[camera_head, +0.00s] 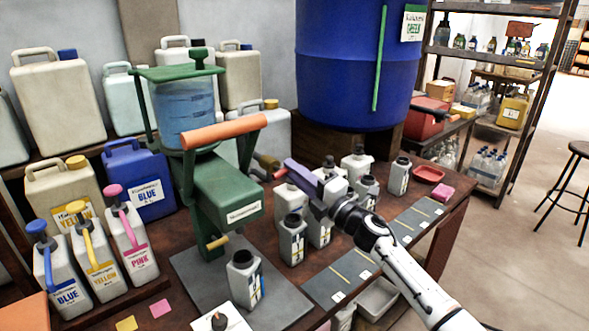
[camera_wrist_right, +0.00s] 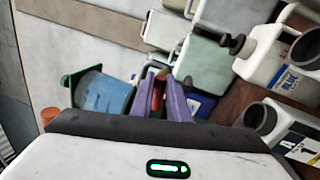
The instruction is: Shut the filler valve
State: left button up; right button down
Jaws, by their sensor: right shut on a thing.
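The green filler (camera_head: 222,190) stands on the bench with a clear tank of blue liquid (camera_head: 183,110) and an orange lever bar (camera_head: 224,131). The filler valve, a small red handle (camera_head: 265,161), sticks out at the filler's right side. My right gripper (camera_head: 285,170), with purple fingers, reaches it from the right. In the right wrist view my right gripper (camera_wrist_right: 158,84) is shut on a red piece (camera_wrist_right: 158,96), which looks like the valve handle. The fingers hide part of it, and I cannot tell the valve's exact position. My left gripper is not in view.
Several small grey bottles (camera_head: 291,240) crowd the bench below my right arm. One bottle (camera_head: 244,279) stands on the grey mat by the filler. A big blue vat (camera_head: 345,70) stands behind. Labelled jugs (camera_head: 130,240) fill the left side.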

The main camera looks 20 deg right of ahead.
jog(key=shift+f+m+h, duration=0.25)
jog(key=shift+m+h, duration=0.05)
jog(key=shift+m, duration=0.7)
jog(key=c, duration=1.7)
grip_release()
jog(key=v, duration=1)
jog(key=shift+s, duration=0.2)
jog(key=shift+f, duration=0.1)
